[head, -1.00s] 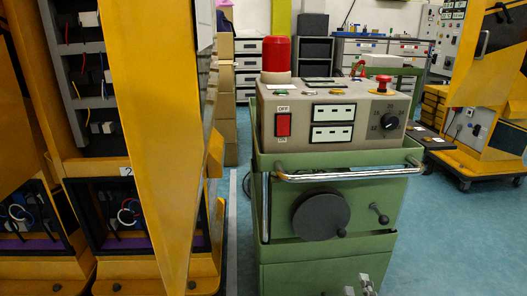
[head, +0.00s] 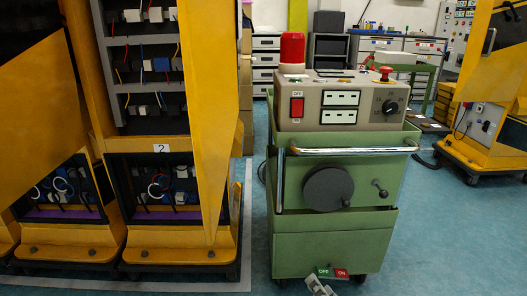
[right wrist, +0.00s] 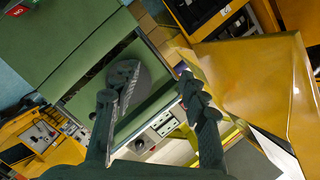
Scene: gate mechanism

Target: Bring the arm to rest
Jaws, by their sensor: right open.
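My left gripper is in neither view.
The cart carries a control box (head: 340,102) with a red lamp (head: 292,48), and a chrome rail (head: 352,150). An open yellow cabinet door (head: 217,130) stands close at left. A green and red OFF/ON label (head: 332,272) is low by the cart. Blue floor (head: 440,235) is clear at right.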

